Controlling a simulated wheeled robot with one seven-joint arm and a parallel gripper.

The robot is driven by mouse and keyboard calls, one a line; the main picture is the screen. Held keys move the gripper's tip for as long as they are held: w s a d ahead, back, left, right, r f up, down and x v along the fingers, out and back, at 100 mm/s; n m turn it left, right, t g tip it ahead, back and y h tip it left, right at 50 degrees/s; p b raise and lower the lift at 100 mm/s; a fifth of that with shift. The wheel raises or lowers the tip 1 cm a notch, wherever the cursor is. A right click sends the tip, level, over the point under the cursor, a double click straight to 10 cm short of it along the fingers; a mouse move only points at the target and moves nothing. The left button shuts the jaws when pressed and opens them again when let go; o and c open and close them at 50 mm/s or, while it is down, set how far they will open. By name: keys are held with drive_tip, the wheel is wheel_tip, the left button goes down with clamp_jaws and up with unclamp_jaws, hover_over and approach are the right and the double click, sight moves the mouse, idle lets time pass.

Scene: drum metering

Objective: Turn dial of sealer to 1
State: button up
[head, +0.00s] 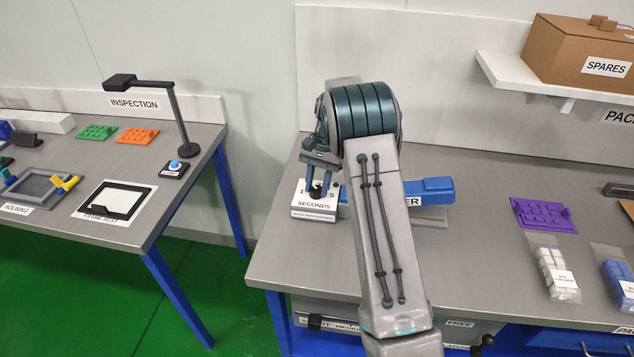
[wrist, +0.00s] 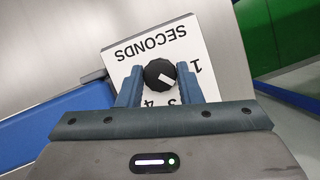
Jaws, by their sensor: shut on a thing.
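The sealer (head: 432,188) is a blue bar-shaped device on the right-hand bench, partly hidden behind my arm. Its white dial panel (head: 313,212), marked SECONDS, stands at its left end. In the wrist view the panel (wrist: 160,40) appears upside down with a black dial (wrist: 158,72) on it. The dial's white pointer aims to the lower right, between the 1 and the 3, toward my right finger. The mark there is hidden. My gripper (wrist: 159,85) has one finger on each side of the dial and is shut on it. In the head view my gripper (head: 320,180) is over the panel.
A purple studded plate (head: 543,215) and bags of white (head: 556,272) and blue parts (head: 616,275) lie to the right on the bench. A SPARES box (head: 585,52) sits on a shelf above. A gap separates this bench from the inspection bench (head: 190,140).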

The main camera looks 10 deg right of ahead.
drive_tip(key=n, duration=0.2)
drive_tip(key=n+h, duration=0.1)
drive_tip(key=n, duration=0.1)
drive_tip(key=shift+w+a+r+n+g+h, duration=0.1)
drive_tip(key=shift+w+n+g+h, duration=0.1)
drive_tip(key=shift+n+g+h, duration=0.1)
drive_tip(key=shift+a+n+h+p, duration=0.1)
drive_tip(key=shift+n+h+p, duration=0.35)
drive_tip(key=shift+n, duration=1.05)
drive_tip(key=o, duration=1)
drive_tip(key=shift+w+v, duration=0.2)
drive_tip(key=shift+v, duration=6.65)
drive_tip(key=shift+a, duration=0.25)
